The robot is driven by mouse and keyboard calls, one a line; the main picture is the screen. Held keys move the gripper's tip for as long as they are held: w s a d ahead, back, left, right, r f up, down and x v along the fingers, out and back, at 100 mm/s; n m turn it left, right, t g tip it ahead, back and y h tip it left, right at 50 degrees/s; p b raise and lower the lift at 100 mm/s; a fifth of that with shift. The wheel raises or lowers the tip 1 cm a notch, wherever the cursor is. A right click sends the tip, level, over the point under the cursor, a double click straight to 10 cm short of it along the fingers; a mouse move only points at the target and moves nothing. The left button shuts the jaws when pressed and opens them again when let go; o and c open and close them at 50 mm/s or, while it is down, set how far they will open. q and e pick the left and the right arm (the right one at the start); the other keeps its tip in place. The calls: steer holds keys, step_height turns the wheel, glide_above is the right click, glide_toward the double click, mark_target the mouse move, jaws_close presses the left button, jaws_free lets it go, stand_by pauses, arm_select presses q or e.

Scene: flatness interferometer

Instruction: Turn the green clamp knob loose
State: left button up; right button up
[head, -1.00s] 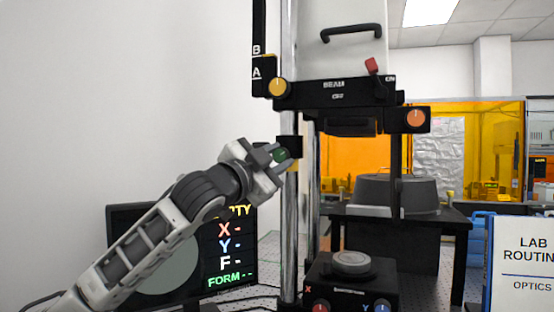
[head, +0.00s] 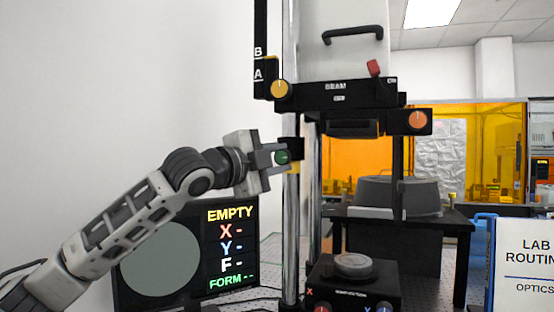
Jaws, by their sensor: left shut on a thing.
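The green clamp knob (head: 282,157) sits on the front left of a black clamp block (head: 297,148) around the shiny vertical column (head: 291,212). My left gripper (head: 277,157) reaches in from the left, with one finger above the knob and one below it. It is shut on the green knob. My right gripper is not in view.
A yellow knob (head: 281,89) and an orange knob (head: 418,120) are on the beam unit (head: 340,96) above. A monitor (head: 235,270) reading EMPTY stands below my left arm. A black stage (head: 352,285) with a grey round top (head: 353,262) sits lower right. A lab routine sign (head: 522,262) stands at right.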

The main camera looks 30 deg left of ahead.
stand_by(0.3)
arm_select(q)
steer(key=o, duration=1)
steer(key=shift+c, duration=0.2)
steer(key=shift+s, duration=0.1)
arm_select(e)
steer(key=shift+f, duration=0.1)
arm_select(q)
steer(key=shift+s+a+f, duration=0.1)
steer(key=shift+s, duration=0.2)
steer(key=s+a+f+b, duration=0.1)
steer(key=s+b, duration=0.6)
steer(key=s, duration=0.8)
steer(key=shift+a, duration=0.55)
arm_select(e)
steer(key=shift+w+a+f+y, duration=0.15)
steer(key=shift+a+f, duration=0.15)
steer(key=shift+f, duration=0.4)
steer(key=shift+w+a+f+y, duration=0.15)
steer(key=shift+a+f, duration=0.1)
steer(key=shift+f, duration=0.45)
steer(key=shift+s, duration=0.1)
arm_select(q)
steer(key=shift+f, duration=0.1)
